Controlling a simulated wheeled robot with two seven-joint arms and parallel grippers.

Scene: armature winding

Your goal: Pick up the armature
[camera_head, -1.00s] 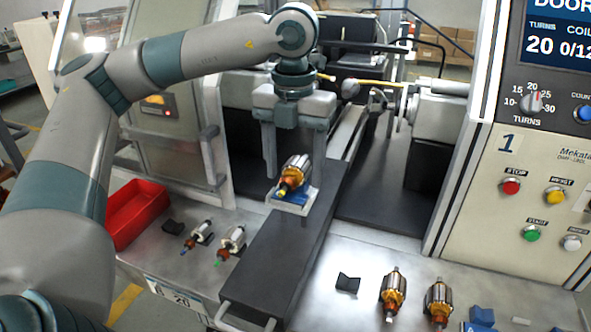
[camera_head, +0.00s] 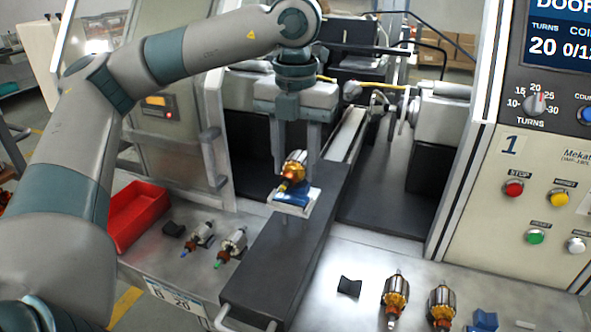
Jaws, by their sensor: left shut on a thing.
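My left gripper (camera_head: 295,155) reaches down over the dark slide in the machine. It is shut on a copper-wound armature (camera_head: 291,170), with its fingers at the armature's far part; where they touch is partly hidden. The armature is tilted in the picture, its orange end toward the lower left. It appears slightly above a blue cradle on a white base (camera_head: 293,203), which shows under it. My right gripper is not in view.
Two copper armatures (camera_head: 395,294) (camera_head: 441,300) lie at front right beside a black holder (camera_head: 349,286). Two slimmer armatures (camera_head: 203,234) (camera_head: 233,242) lie at left near a red bin (camera_head: 140,212). The control panel (camera_head: 535,180) stands at right; machine frames flank the slide (camera_head: 280,255).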

